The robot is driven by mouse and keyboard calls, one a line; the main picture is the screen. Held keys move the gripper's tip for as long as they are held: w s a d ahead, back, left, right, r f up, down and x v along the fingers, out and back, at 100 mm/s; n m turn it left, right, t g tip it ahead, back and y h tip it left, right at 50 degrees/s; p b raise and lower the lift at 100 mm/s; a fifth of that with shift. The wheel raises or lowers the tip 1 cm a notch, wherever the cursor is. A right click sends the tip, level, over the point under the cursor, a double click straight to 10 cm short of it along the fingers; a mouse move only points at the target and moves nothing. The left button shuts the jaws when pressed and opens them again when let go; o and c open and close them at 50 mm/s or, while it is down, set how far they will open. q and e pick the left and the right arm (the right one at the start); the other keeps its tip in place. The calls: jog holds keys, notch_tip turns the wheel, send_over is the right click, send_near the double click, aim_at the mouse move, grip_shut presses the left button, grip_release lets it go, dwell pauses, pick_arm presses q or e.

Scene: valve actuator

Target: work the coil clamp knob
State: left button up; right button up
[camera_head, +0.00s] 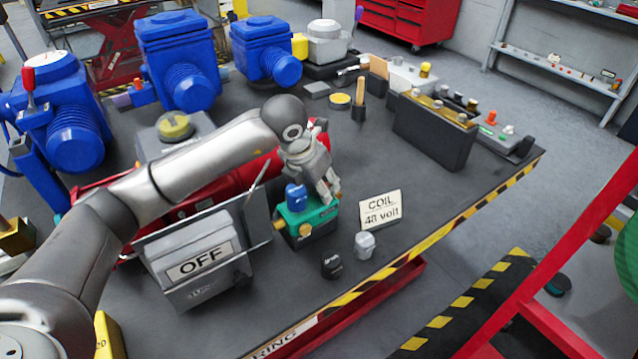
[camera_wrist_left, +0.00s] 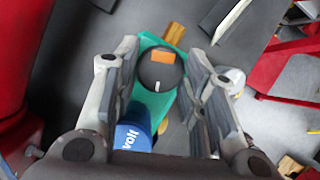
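The coil unit (camera_head: 309,222) is a teal block with a blue cylinder (camera_head: 295,197), standing near the table's front edge. In the left wrist view the blue cylinder (camera_wrist_left: 133,137) reads "volt" and sits on the teal body (camera_wrist_left: 150,104). A round dark knob (camera_wrist_left: 160,72) with an orange patch and a white line shows on this body. My left gripper (camera_head: 331,196) is over the right part of the unit, pointing down. In the wrist view its open fingers (camera_wrist_left: 163,62) lie either side of the knob, with gaps visible. The head view hides the knob behind the gripper. My right gripper is out of view.
A "COIL 48 volt" sign (camera_head: 381,209) stands right of the unit. A small grey part (camera_head: 364,245) and a black knob-like part (camera_head: 332,264) lie in front. The table's right front is clear.

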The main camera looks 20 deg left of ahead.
pick_arm(q)
jog(key=shift+c, duration=1.2)
jog(key=shift+f+m+b, duration=0.15)
jog(key=shift+m+b, duration=0.25)
jog(key=shift+b, duration=0.2)
jog(key=shift+m+h, duration=0.3)
jog(key=shift+r, duration=0.2)
jog(key=o, duration=1)
